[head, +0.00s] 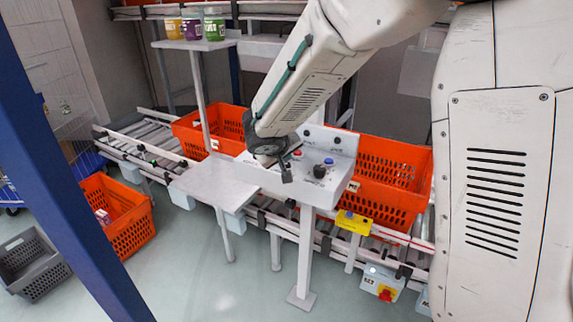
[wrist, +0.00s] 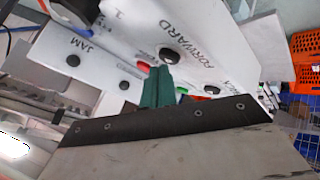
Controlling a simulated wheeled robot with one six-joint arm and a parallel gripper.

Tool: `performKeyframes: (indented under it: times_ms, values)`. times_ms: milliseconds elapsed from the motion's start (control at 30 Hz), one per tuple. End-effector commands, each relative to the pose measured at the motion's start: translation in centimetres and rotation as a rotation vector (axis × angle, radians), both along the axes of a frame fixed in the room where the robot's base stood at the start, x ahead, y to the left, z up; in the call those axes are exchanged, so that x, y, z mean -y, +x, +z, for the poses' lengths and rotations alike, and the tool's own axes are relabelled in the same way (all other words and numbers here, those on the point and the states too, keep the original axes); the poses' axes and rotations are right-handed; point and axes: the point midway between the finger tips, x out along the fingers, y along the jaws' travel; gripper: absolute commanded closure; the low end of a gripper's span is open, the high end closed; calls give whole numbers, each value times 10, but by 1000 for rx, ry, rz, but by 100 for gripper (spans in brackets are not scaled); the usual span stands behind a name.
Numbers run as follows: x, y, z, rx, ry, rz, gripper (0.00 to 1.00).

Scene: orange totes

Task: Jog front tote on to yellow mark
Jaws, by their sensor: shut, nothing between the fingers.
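An orange tote (head: 385,205) sits on the roller conveyor at the right, behind the control panel. A second orange tote (head: 190,142) sits on the conveyor further left. The control panel (head: 335,140) carries a red button, a black knob (head: 319,171) and other small controls. In the wrist view the panel (wrist: 215,45) shows the words FORWARD and JAM beside black buttons, plus red and green ones. My gripper (head: 286,178) is shut and empty over the panel's left part; its green fingers (wrist: 156,88) point at the panel.
A grey box with a red button on yellow (head: 385,294) is lower right. A grey shelf (head: 213,184) adjoins the panel. An orange crate (head: 120,220) and grey crate (head: 35,265) stand on the floor.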

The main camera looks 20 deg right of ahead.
Motion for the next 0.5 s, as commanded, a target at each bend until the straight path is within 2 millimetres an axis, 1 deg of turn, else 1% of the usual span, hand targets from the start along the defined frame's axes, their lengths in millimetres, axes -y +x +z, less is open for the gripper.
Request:
performKeyframes:
  times_ms: [500]
  values:
    - [0,0,-4,0,-1,1,100]
